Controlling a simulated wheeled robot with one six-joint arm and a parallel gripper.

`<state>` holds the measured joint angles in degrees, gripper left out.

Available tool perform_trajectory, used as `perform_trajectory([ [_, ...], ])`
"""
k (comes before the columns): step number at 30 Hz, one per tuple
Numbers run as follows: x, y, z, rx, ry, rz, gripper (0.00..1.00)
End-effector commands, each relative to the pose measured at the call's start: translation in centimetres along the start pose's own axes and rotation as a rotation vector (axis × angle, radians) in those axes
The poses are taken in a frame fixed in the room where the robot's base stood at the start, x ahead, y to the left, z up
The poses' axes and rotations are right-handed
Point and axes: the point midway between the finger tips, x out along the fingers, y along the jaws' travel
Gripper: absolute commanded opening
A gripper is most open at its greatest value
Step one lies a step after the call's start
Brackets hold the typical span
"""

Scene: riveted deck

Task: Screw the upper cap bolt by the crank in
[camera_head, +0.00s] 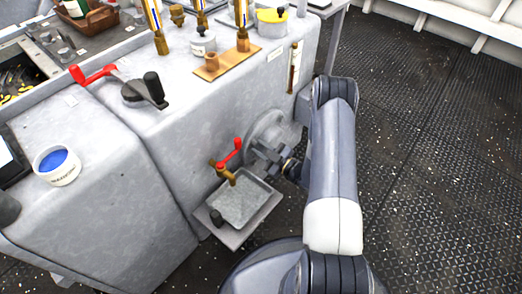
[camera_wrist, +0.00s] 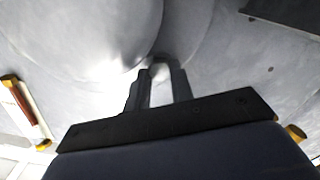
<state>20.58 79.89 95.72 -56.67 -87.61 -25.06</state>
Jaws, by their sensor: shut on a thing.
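A round grey cover (camera_head: 264,127) stands out from the side wall of the pale grey machine housing.
A red-handled brass cock (camera_head: 231,152) sits just left of my gripper, above a grey tray (camera_head: 240,205). A black crank handle (camera_head: 146,90) and a red lever (camera_head: 92,75) are on top of the housing. A brass-ended gauge (camera_head: 294,68) is on the wall. Open deck lies right.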

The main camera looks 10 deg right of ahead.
Motion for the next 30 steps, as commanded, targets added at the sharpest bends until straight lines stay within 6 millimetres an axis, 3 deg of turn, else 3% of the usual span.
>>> perform_trajectory([
  [12,-0.07,-0.09,0.11,0.253,-0.002,0.000,0.00],
  [30,-0.10,-0.09,0.08,0.317,-0.003,0.000,0.00],
])
